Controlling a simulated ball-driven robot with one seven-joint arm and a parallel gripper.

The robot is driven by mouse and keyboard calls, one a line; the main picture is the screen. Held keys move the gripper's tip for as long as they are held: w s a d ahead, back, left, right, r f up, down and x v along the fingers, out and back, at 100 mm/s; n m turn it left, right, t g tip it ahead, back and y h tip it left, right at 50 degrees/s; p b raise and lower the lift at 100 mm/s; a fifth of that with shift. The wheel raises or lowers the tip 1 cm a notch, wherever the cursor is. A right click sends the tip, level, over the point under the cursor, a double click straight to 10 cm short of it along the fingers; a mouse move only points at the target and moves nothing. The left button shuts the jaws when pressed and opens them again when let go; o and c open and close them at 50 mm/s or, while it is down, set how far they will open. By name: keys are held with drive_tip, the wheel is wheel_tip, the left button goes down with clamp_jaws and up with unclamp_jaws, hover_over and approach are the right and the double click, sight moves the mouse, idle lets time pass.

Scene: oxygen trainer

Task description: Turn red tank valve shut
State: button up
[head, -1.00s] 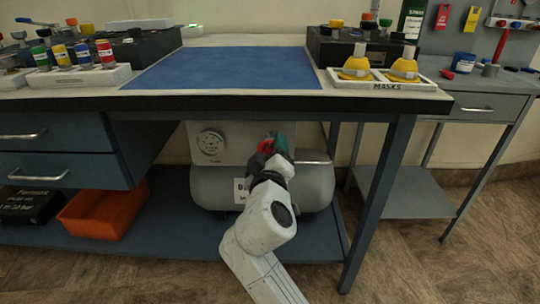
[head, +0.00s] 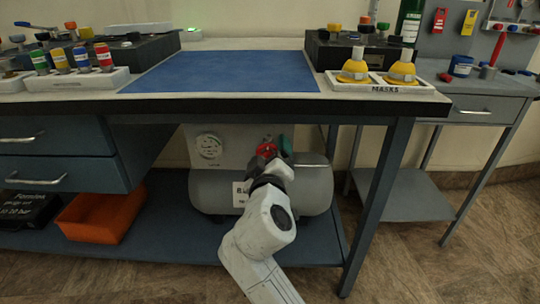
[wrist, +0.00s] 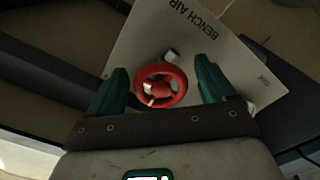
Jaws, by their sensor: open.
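The red valve wheel (head: 266,150) shows in front of the pale panel under the bench, just left of my gripper's green finger. In the wrist view the spoked red wheel (wrist: 162,86) lies between the two green fingers of my gripper (wrist: 161,70). The fingers stand apart on either side of it, with a visible gap on each side. My gripper (head: 276,152) is open and holds nothing. The grey tank (head: 315,187) lies on the lower shelf, its middle partly hidden by my arm. I cannot tell how far the valve is turned.
The bench top's front edge (head: 230,103) runs above my gripper. A bench leg (head: 375,200) stands to the right. A round gauge (head: 208,146) is on the panel to the left. An orange bin (head: 100,217) sits on the lower shelf. A "BENCH AIR" plate (wrist: 185,35) lies behind the wheel.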

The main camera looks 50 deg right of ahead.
drive_tip(key=shift+a, duration=0.1)
drive_tip(key=p+v, duration=0.2)
drive_tip(key=v, duration=0.8)
drive_tip(key=shift+s+a, duration=0.25)
drive_tip(key=shift+f, duration=0.1)
drive_tip(key=s+d+f+g+y, duration=0.1)
drive_tip(key=s+f+g+y, duration=0.25)
drive_tip(key=f, duration=0.55)
drive_tip(key=s+d+f+g+y, duration=0.1)
drive_tip(key=s+f+g+y, duration=0.2)
drive_tip(key=f, duration=0.5)
drive_tip(key=s+a+f+n+g+y+p, duration=0.1)
drive_tip(key=s+a+f+g+y, duration=0.3)
drive_tip(key=s+a+f+y, duration=0.65)
wheel_tip(320, 180, up, 32)
drive_tip(key=s+d+h+p, duration=0.1)
drive_tip(key=s+h+p, duration=0.1)
drive_tip(key=p, duration=3.1)
drive_tip(key=shift+s+d+h, duration=0.2)
drive_tip(key=shift+d+h, duration=0.2)
drive_tip(key=shift+h, duration=0.1)
